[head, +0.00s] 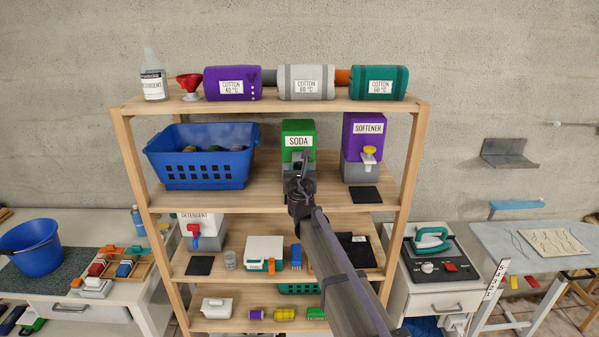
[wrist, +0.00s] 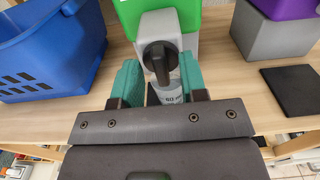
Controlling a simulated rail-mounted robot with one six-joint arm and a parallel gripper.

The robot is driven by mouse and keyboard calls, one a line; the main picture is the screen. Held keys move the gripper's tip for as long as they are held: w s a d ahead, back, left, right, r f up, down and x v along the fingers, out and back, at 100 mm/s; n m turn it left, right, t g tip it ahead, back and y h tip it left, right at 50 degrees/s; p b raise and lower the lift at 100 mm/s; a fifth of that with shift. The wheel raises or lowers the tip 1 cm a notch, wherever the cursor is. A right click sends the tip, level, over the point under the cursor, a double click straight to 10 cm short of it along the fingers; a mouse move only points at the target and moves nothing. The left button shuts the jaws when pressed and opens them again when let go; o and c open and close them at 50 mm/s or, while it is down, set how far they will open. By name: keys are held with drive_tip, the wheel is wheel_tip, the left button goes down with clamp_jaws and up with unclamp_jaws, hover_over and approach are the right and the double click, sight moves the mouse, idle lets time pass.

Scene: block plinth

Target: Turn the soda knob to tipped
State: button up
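The green soda dispenser (head: 299,130) with a SODA label stands on the upper middle shelf. Its lower front is mostly hidden by my gripper in the head view. In the wrist view the green body (wrist: 209,20) has a pale grey housing with a black soda knob (wrist: 159,58), its grip bar roughly upright. My gripper (wrist: 158,82) is open, its teal fingers spread to the left and right of the area just below the knob. It also shows in the head view (head: 298,172) in front of the dispenser. I cannot tell whether a finger touches anything.
A grey piece with small print (wrist: 168,92) shows below the knob, between the fingers. A blue basket (head: 200,158) stands left. The purple softener dispenser (head: 362,138) stands right, with a black pad (head: 365,195) before it. The shelf above holds rolled towels (head: 306,82).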

drive_tip(key=shift+w, duration=0.1)
drive_tip(key=shift+c, duration=0.2)
clamp_jaws()
drive_tip(key=shift+m, duration=0.4)
drive_tip(key=m, duration=1.7)
drive_tip(key=shift+d+f, duration=0.2)
drive_tip(key=shift+d, duration=0.05)
idle(0.4)
